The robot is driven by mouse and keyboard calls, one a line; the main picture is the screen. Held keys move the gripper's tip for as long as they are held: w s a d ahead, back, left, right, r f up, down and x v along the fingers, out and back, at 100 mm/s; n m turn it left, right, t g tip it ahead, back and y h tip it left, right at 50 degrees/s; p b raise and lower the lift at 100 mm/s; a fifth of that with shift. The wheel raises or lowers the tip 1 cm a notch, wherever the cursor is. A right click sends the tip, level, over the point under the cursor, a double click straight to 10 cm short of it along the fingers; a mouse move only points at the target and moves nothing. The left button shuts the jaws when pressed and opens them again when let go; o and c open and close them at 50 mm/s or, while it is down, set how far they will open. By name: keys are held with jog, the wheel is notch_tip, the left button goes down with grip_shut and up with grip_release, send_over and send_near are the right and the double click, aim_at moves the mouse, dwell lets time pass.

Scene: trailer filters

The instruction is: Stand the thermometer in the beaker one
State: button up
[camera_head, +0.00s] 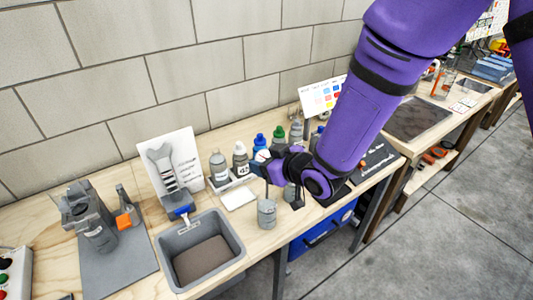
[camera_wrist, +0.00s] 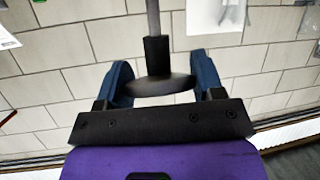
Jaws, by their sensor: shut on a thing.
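My gripper (camera_wrist: 163,80) is shut on a dark disc-shaped head with a black collar and a thin grey rod, which appears to be the thermometer (camera_wrist: 157,55). The rod runs out of the top of the wrist view. In the head view my gripper (camera_head: 265,168) is above the workbench, near the bottles. A grey-glass beaker (camera_head: 267,212) stands upright near the bench's front edge, below my gripper and apart from it. A second vessel (camera_head: 290,194) is partly hidden behind my wrist. I cannot read which one is beaker one.
A grey bin (camera_head: 228,238) sits left of the beaker. Several bottles (camera_head: 240,158) stand behind, with a white pad (camera_head: 238,198) in front of them. A wrench display board (camera_head: 170,170) and a grey fixture (camera_head: 95,225) are further left. The block wall (camera_head: 190,80) closes off the back.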

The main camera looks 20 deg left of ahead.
jog(key=shift+f, duration=4.25)
jog(key=o, duration=1)
jog(key=v, duration=1)
jog(key=shift+s+d+r, duration=0.2)
jog(key=shift+d, duration=0.1)
